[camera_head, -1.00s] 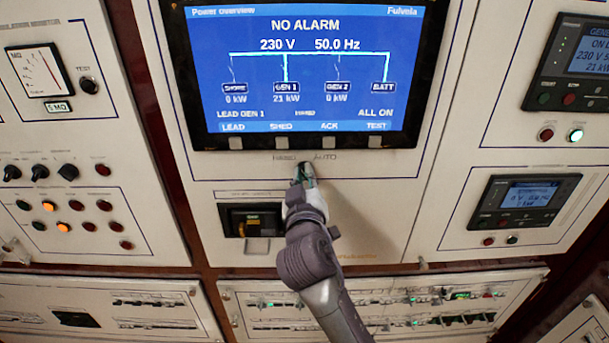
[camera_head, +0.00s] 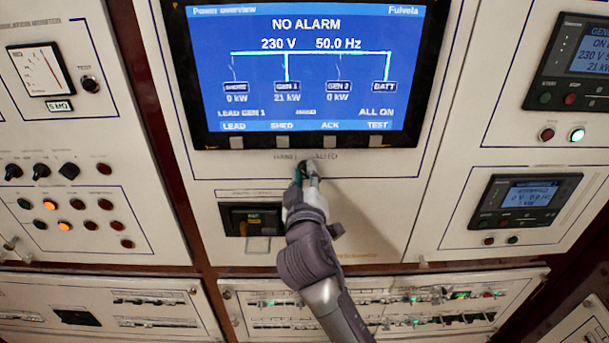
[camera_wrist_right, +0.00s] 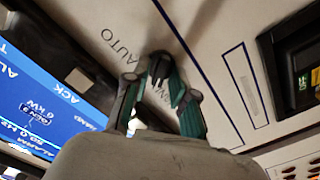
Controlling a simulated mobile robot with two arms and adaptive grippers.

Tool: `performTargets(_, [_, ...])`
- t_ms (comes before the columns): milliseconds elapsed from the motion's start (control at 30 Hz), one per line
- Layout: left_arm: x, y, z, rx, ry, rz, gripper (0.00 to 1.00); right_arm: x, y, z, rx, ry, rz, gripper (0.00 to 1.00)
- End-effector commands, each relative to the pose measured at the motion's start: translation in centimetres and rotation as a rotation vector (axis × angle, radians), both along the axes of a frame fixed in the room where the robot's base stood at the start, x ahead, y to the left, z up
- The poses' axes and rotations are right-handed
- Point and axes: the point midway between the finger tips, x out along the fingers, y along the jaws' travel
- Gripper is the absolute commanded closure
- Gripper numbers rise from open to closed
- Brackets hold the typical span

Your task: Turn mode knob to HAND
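The mode knob (camera_wrist_right: 160,66) is a small dark knob on the cream panel below the large screen. In the head view the knob (camera_head: 307,167) is mostly hidden by my right gripper (camera_head: 306,176). Its labels there are blurred, one at each side above it. In the right wrist view AUTO is readable, and another label between the fingers is partly covered. My right gripper (camera_wrist_right: 160,88) has its green-grey fingers apart, with the knob at their tips between them. I cannot tell whether either finger touches it, nor where the knob points. My left gripper is not in view.
The large blue screen (camera_head: 305,70) and its row of buttons are just above the knob. A black breaker switch (camera_head: 252,219) is below left. Three dark knobs and several lamps are at the left. A small display (camera_head: 524,202) is at the right.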

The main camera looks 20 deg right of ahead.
Motion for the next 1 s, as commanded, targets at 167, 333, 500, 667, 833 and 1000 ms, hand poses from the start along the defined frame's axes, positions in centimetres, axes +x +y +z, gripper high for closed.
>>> performTargets(167, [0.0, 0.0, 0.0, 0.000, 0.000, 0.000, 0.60, 0.0, 0.0, 0.0, 0.001, -0.001, 0.001, 0.62])
performTargets(333, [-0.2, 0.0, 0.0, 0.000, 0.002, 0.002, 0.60, -0.1, 0.0, 0.1, 0.001, -0.002, 0.001, 0.62])
performTargets(500, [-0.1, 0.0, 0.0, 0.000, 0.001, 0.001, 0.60, -1.7, 0.6, -0.1, 0.003, 0.000, 0.003, 0.62])
performTargets(667, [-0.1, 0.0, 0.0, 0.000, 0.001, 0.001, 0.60, -5.0, 1.5, -0.1, 0.006, 0.002, 0.003, 0.62])
performTargets(833, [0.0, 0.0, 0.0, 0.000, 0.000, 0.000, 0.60, -8.4, 2.4, -0.1, 0.005, 0.002, 0.001, 0.62])
performTargets(1000, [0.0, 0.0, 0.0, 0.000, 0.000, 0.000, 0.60, -10.6, 3.1, -0.1, 0.002, 0.001, 0.002, 0.62])
